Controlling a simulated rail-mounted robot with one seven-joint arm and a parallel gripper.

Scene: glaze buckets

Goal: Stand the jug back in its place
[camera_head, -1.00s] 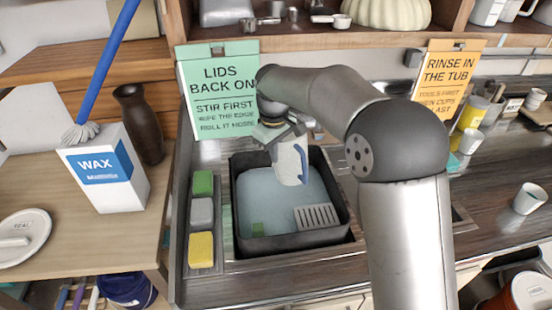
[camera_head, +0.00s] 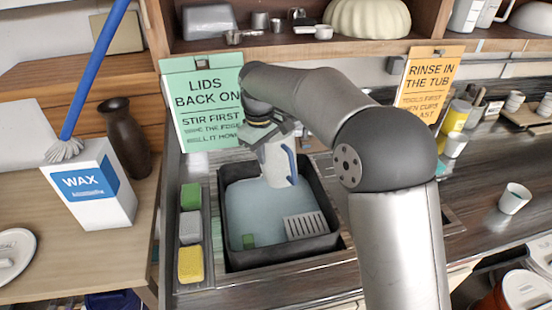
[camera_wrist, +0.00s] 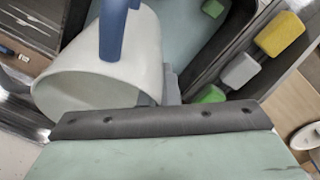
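The white jug (camera_head: 275,164) with a blue handle (camera_head: 291,165) hangs from my gripper (camera_head: 268,138) over the black tub (camera_head: 228,262) of bluish water in the sink. In the wrist view the jug (camera_wrist: 105,65) fills the upper left, its blue handle (camera_wrist: 113,30) toward the camera and its open rim facing lower left. My gripper (camera_wrist: 165,100) is closed against the jug's wall; the fingertips are mostly hidden. The jug is tilted and seems clear of the tub walls.
Sponges (camera_head: 190,228) lie on a strip left of the tub. A green sign (camera_head: 202,100) and an orange sign (camera_head: 428,85) stand behind. White jugs (camera_head: 468,14) are on the upper-right shelf. A cup (camera_head: 514,198) stands on the right counter. A wax box (camera_head: 95,185) is at left.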

